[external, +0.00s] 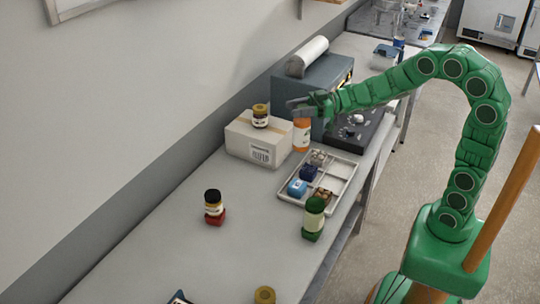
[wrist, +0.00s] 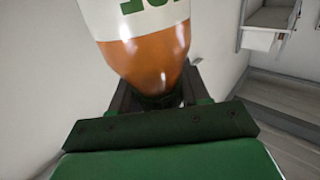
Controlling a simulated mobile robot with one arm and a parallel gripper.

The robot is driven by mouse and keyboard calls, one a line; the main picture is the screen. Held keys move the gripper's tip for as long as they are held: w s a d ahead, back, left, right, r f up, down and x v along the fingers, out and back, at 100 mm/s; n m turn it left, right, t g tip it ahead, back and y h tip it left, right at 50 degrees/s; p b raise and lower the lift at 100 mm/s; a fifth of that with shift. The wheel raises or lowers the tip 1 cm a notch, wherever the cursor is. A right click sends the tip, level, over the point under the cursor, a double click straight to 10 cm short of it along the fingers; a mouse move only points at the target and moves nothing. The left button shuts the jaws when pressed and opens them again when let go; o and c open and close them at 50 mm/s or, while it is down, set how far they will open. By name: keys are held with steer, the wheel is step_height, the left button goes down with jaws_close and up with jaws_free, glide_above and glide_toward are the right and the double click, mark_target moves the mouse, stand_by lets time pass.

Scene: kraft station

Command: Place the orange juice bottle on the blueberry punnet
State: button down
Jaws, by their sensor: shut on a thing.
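The orange juice bottle (external: 301,136) hangs below my gripper (external: 303,107), beside the right end of the cardboard box. I cannot tell whether its base touches anything. In the wrist view the bottle (wrist: 145,50) fills the top middle, with orange juice and part of a green-lettered label showing. My gripper (wrist: 155,98) is shut on it; the fingers are partly hidden behind the bottle. I cannot make out the blueberry punnet for certain. A small blue item (external: 297,188) and a dark blue one (external: 309,172) lie in the divided tray, and a blue-topped container (external: 384,56) stands farther back.
The divided tray (external: 345,178) is in front of the bottle. A black-topped jar (external: 213,206) and a green-topped one (external: 313,218) stand nearer. A grey machine (external: 290,84) is behind. The near left bench is mostly clear.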

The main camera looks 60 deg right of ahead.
steer(key=s+d+f+n+g+y, duration=0.1)
steer(key=s+d+n+g+y, duration=0.15)
steer(key=s+d, duration=0.35)
steer(key=s+d+f+n+g+y, duration=0.1)
steer(key=s+d+n+g, duration=0.15)
steer(key=s, duration=0.65)
steer(key=w+f, duration=1.3)
steer(key=w, duration=0.1)
steer(key=shift+f+m+g, duration=0.15)
steer(key=shift+m+g, duration=0.15)
steer(key=shift+g, duration=0.1)
steer(key=shift+w+f, duration=0.1)
steer(key=shift+f, duration=0.2)
steer(key=c, duration=0.5)
jaws_free()
steer(key=shift+c, duration=0.2)
